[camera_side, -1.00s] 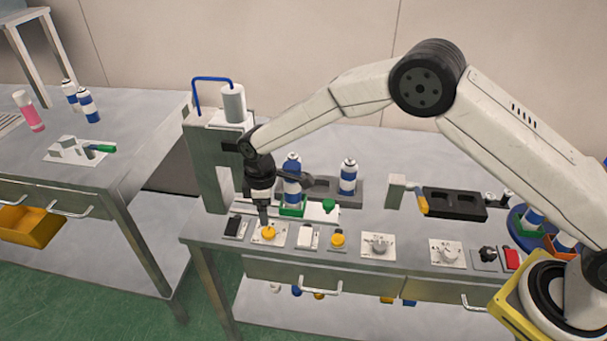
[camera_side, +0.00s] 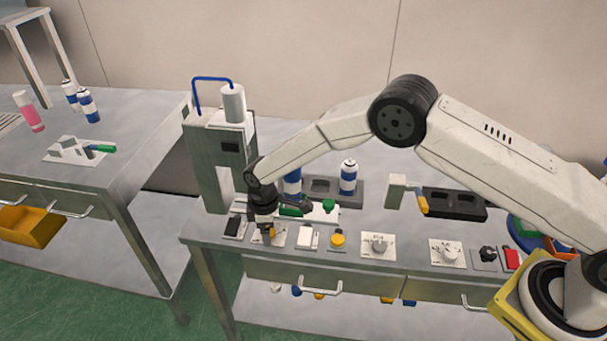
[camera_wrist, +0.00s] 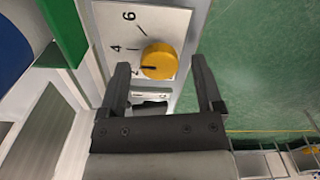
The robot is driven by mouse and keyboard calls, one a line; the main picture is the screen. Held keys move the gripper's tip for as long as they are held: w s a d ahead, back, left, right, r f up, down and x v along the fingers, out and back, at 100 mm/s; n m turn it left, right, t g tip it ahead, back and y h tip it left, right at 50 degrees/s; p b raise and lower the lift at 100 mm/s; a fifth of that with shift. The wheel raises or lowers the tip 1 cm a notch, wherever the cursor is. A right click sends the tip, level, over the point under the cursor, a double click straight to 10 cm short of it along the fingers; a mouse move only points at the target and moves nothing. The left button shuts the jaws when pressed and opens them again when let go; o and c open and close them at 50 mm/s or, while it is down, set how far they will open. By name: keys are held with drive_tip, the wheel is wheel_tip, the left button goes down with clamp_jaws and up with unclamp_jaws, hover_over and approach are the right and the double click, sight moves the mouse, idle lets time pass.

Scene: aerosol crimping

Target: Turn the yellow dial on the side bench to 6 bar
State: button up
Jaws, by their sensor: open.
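The yellow dial (camera_wrist: 161,60) sits on a white plate (camera_wrist: 160,18) with printed tick marks and the numbers 4 and 6. Its dark pointer line faces left in the wrist view, below the 4 mark and well short of the 6. My gripper (camera_wrist: 161,65) is open, with one finger on each side of the dial; I cannot tell whether either finger touches it. In the side view my gripper (camera_side: 268,229) points down over the dial plate (camera_side: 281,240) and hides most of the dial.
A white rocker-like block (camera_side: 305,237) and another yellow knob (camera_side: 338,240) stand just right of the dial. A black switch (camera_side: 233,227) is to its left. The crimping column (camera_side: 208,165) and a blue-white can (camera_side: 292,182) stand close behind my gripper.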

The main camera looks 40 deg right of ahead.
clamp_jaws()
drive_tip(key=shift+m, duration=0.3)
drive_tip(key=m, duration=0.4)
drive_tip(key=shift+m, duration=0.4)
drive_tip(key=m, duration=0.4)
drive_tip(key=shift+w+m, duration=0.1)
drive_tip(key=shift+m, duration=0.2)
idle(0.4)
unclamp_jaws()
